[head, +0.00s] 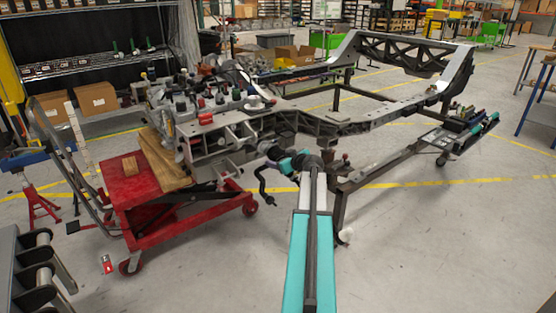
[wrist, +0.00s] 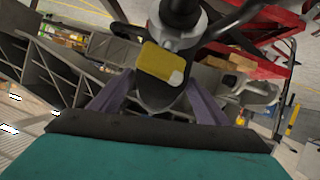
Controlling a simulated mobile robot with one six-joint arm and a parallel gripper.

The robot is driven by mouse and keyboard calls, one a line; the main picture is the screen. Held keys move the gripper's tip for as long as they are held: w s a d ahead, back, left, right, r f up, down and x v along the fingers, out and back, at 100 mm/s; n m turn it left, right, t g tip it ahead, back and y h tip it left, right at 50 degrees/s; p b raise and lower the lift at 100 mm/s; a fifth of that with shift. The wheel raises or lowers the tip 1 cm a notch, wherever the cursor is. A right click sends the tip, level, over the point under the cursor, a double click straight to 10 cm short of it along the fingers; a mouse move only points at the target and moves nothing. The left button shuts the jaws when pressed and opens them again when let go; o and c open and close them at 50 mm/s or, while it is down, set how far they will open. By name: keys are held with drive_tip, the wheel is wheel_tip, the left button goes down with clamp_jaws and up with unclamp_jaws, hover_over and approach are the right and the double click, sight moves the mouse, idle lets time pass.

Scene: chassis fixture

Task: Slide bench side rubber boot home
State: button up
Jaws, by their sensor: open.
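A dark rounded part with a yellow patch (wrist: 162,62) and a grey cylindrical collar at its top fills the middle of the wrist view. It looks like the rubber boot, though I cannot be sure. My gripper (wrist: 158,88) is open, with one grey-purple finger on each side of this dark part. I cannot tell whether either finger touches it. In the head view my gripper (head: 282,162) is at the near side of the chassis frame (head: 350,118), beside a black curved bar (head: 266,184). The boot is too small to make out there, and my arm hides part of the area.
A red lift cart (head: 150,195) with wooden blocks stands under the frame's left end. Assorted dark parts (head: 205,98) crowd the frame's top left. A stand with a tool tray (head: 460,130) is at the right. The floor in front and to the right is mostly clear.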

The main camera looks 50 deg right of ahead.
drive_tip(key=v, duration=1.2)
drive_tip(key=shift+s+a+r, duration=0.15)
drive_tip(key=shift+s+r, duration=0.05)
idle(0.4)
